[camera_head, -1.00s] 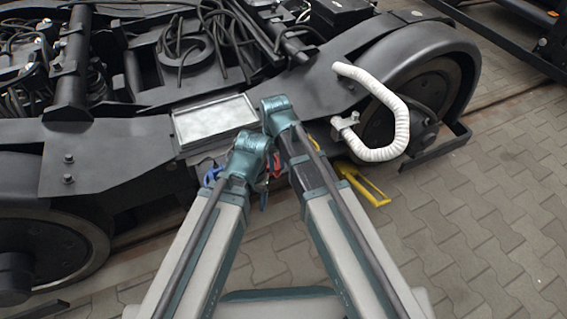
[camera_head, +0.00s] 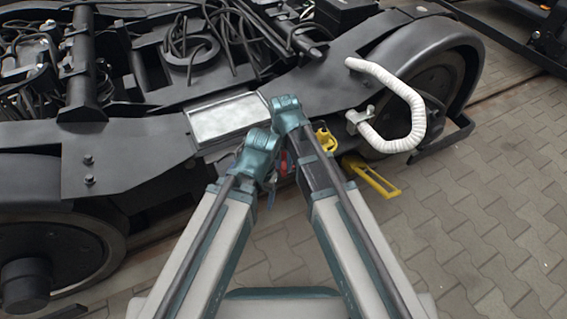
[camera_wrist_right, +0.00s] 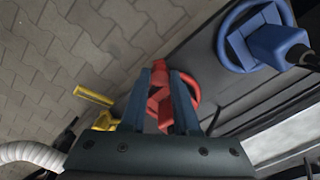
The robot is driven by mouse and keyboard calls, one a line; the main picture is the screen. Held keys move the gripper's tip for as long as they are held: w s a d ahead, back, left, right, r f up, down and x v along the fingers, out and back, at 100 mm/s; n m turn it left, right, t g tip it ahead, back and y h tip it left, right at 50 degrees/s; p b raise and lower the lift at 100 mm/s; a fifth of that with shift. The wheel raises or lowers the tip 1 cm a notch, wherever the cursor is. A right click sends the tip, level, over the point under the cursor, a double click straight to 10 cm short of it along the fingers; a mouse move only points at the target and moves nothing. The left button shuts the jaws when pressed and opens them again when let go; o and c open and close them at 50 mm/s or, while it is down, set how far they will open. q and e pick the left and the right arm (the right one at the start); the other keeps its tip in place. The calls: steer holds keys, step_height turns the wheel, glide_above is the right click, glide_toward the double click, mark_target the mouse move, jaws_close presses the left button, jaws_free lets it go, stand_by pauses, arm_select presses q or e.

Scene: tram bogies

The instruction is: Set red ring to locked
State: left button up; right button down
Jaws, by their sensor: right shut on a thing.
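The red ring (camera_wrist_right: 161,102) shows in the right wrist view, with a red bar or block across it. The two dark fingers of my right gripper (camera_wrist_right: 168,98) are on either side of this red part, shut on it. In the head view only a small bit of red (camera_head: 284,162) shows beside my right arm; the rest is hidden. I cannot tell the ring's turned position or any locked mark. My left arm comes in close beside the right one, but its gripper is hidden behind its own links.
A blue ring with a blue block (camera_wrist_right: 262,42) sits near the red ring. A yellow handle (camera_head: 372,177) and a yellow part (camera_head: 326,140) are to the right. A white hose (camera_head: 405,125) curves by the wheel. A pale panel (camera_head: 228,118) lies left. Paved floor is free at right.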

mark_target(283, 167)
steer(key=shift+a+m, duration=0.25)
steer(key=shift+m, duration=0.15)
stand_by(0.3)
steer(key=c, duration=0.6)
jaws_free()
steer(key=shift+c, duration=0.2)
steer(key=shift+r, duration=0.1)
step_height(283, 167, up, 14)
steer(key=p, duration=1.4)
steer(key=shift+f, duration=0.2)
